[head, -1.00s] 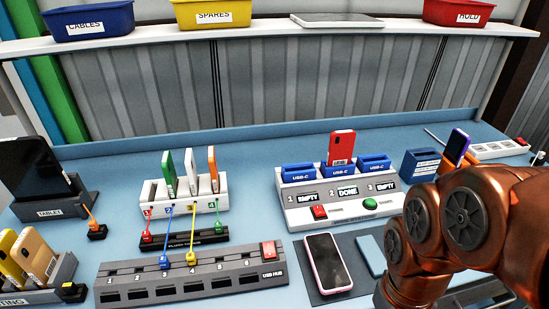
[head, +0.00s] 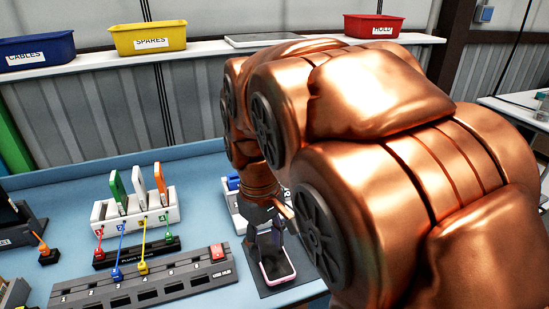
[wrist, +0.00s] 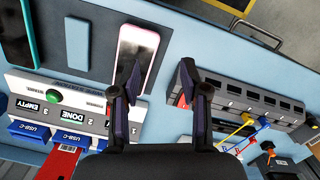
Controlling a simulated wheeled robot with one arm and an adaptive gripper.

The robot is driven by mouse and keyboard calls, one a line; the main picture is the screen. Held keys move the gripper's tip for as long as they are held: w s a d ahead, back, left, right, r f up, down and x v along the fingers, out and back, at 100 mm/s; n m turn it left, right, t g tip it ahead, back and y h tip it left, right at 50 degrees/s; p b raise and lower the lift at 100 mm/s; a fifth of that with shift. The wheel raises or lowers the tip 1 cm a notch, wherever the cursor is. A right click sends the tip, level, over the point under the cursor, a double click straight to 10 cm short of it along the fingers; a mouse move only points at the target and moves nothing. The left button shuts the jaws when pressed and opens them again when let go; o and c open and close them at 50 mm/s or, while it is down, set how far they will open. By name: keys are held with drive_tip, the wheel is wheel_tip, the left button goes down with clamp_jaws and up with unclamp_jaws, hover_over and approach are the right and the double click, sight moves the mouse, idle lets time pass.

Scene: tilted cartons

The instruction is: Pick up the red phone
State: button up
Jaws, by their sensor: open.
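The red phone (wrist: 66,162) shows in the lower left of the wrist view, cut off by the frame edge. It sits in the middle slot of the grey charging dock (wrist: 92,100), by the label DONE. In the head view my arm hides it and most of the dock. My gripper (wrist: 160,78) is open and empty, its two dark fingers apart to the right of the red phone in the wrist view. In the head view my gripper (head: 264,243) is low, around the far end of the pink-edged phone on the mat; contact cannot be told.
The pink-edged phone (wrist: 137,48) lies flat on the dark mat. The USB hub (head: 140,284) and a rack of white, green and orange devices (head: 135,208) with plugged cables stand to the left. Blue docking blocks (wrist: 72,140) flank the red phone. Bins line the shelf (head: 200,50).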

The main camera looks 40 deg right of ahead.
drive_tip(key=w+d+r+n+p, duration=0.1)
drive_tip(key=w+d+n, duration=0.3)
drive_tip(key=w+d, duration=0.4)
drive_tip(key=w+d+r+n+p, duration=0.1)
drive_tip(key=w+d+r+n, duration=0.2)
drive_tip(key=w+d, duration=0.5)
drive_tip(key=w+d+r+n+t+p, duration=0.1)
drive_tip(key=w+d+n, duration=0.3)
drive_tip(key=w+d, duration=0.4)
drive_tip(key=shift+w+r+n, duration=0.15)
drive_tip(key=shift+w+r, duration=0.05)
drive_tip(key=shift+w, duration=0.65)
drive_tip(key=shift+w+r+n, duration=0.15)
drive_tip(key=shift+w+r, duration=0.05)
drive_tip(key=shift+w, duration=0.6)
drive_tip(key=shift+d+f+n, duration=0.15)
drive_tip(key=shift+f+n, duration=0.05)
drive_tip(key=shift+n, duration=0.1)
drive_tip(key=shift+a+f+n, duration=0.25)
drive_tip(key=shift+f+n, duration=0.25)
drive_tip(key=shift+n, duration=0.3)
drive_tip(key=shift+w+a+f, duration=0.15)
drive_tip(key=shift+f, duration=1.8)
drive_tip(key=shift+w+a+f, duration=0.1)
drive_tip(key=shift+a+f, duration=0.05)
drive_tip(key=shift+f, duration=1.75)
